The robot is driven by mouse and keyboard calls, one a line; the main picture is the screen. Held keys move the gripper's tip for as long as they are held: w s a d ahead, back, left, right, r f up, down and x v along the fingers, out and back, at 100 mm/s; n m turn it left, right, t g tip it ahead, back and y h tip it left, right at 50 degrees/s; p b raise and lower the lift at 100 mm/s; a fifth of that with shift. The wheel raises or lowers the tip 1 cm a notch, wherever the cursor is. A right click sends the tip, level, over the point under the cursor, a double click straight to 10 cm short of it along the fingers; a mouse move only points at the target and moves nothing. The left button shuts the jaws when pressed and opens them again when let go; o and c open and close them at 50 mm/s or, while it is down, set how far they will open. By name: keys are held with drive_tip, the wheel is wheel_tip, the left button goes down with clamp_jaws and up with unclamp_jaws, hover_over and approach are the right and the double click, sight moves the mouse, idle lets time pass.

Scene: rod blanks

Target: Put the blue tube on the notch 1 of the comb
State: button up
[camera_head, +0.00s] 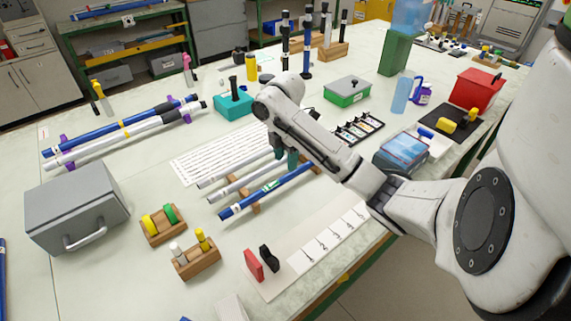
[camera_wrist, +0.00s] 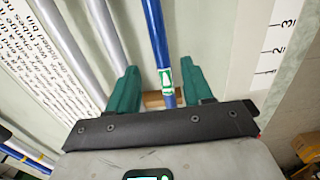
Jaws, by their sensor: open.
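A blue tube (camera_head: 238,207) with a green-and-white label lies across wooden supports (camera_head: 257,209) in the middle of the table, beside two grey tubes (camera_head: 223,191). In the wrist view the blue tube (camera_wrist: 154,30) runs between the green fingers of my gripper (camera_wrist: 160,68), with a gap on each side. My open gripper (camera_head: 286,157) is over the far part of the tubes in the head view. Purple holders (camera_head: 65,143) at the left carry blue and white tubes.
A grey box (camera_head: 75,205) and small wooden blocks with coloured pieces (camera_head: 163,224) stand to the left. A marked white strip (camera_head: 322,240) lies in front. A teal box (camera_head: 232,105) and a green-and-grey box (camera_head: 348,91) stand behind.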

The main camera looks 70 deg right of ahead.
sight(286, 176)
wheel_tip(286, 176, up, 5)
drive_tip(key=shift+r+p, duration=0.15)
drive_tip(key=shift+p, duration=0.65)
